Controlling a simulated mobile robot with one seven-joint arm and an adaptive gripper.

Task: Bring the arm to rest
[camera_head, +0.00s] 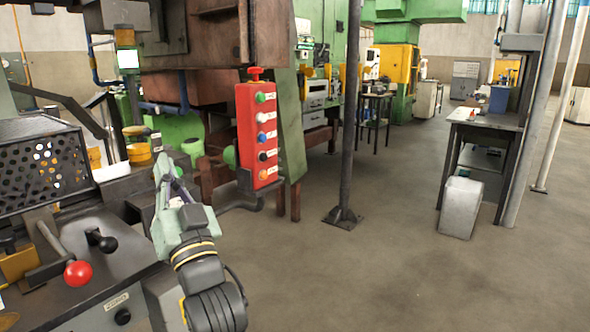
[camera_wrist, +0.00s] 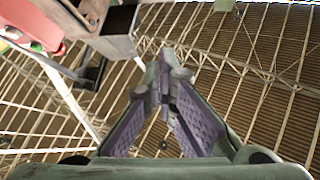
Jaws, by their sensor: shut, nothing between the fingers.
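My gripper (camera_head: 162,163) is raised at the left of the head view, pointing upward beside the machine. In the wrist view my gripper (camera_wrist: 165,68) has its purple-padded fingers meeting at the tips, with nothing between them. It is shut and empty. The wrist camera looks up at the roof (camera_wrist: 270,90). My arm's black forearm comes up from the bottom of the head view.
A red button box (camera_head: 258,135) hangs right of my gripper. At the left are a console with a red-knobbed lever (camera_head: 77,273) and a perforated guard (camera_head: 40,165). A dark post (camera_head: 349,110) stands mid-view. Open floor (camera_head: 370,260) lies right.

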